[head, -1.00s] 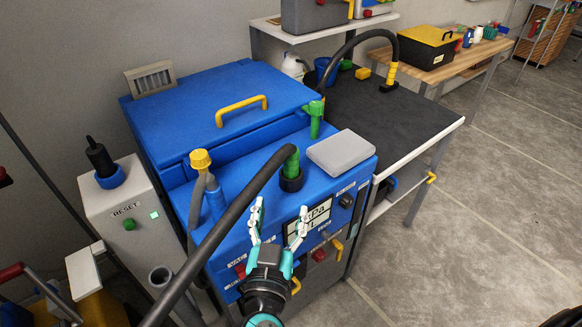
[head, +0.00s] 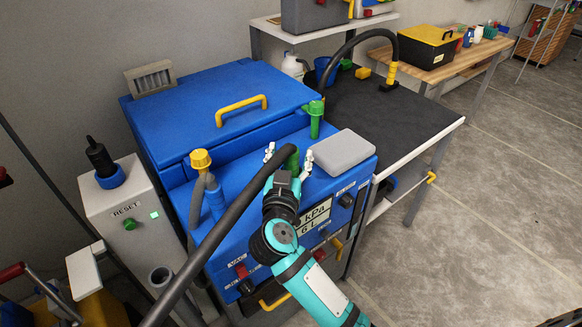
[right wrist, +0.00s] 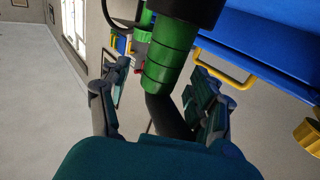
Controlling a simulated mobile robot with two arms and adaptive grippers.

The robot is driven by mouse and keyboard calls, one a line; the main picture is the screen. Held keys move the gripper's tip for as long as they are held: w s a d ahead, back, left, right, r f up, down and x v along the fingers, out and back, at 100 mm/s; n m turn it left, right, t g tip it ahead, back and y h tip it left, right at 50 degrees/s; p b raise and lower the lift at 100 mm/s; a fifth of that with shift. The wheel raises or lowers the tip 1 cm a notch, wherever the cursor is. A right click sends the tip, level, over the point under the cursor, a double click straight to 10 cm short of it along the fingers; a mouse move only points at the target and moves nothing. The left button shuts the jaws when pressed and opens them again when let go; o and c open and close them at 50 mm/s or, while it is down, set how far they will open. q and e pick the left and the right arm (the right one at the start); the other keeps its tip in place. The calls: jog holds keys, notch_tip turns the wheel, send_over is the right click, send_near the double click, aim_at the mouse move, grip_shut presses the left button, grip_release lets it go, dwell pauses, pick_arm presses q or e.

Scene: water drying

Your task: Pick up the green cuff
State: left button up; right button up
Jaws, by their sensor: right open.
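The green cuff (head: 292,158) is on the end of a black hose, at the dark socket on top of the blue machine. It also shows large in the right wrist view (right wrist: 168,56), ribbed and upside down. My right gripper (head: 288,157) is open, with one finger on either side of the cuff. In the right wrist view the cuff lies between the spread fingers (right wrist: 153,85), and I see no clear contact. The arm hides the socket and the lower part of the cuff in the head view. My left gripper is not in view.
A green-handled valve (head: 315,118) stands just behind the cuff, and a grey block (head: 342,152) lies close on its right. The black hose (head: 225,230) runs down to the lower left. The blue lid (head: 190,107) is shut.

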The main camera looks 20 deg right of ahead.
jog(key=shift+x, duration=0.8)
jog(key=shift+s, duration=0.1)
grip_shut()
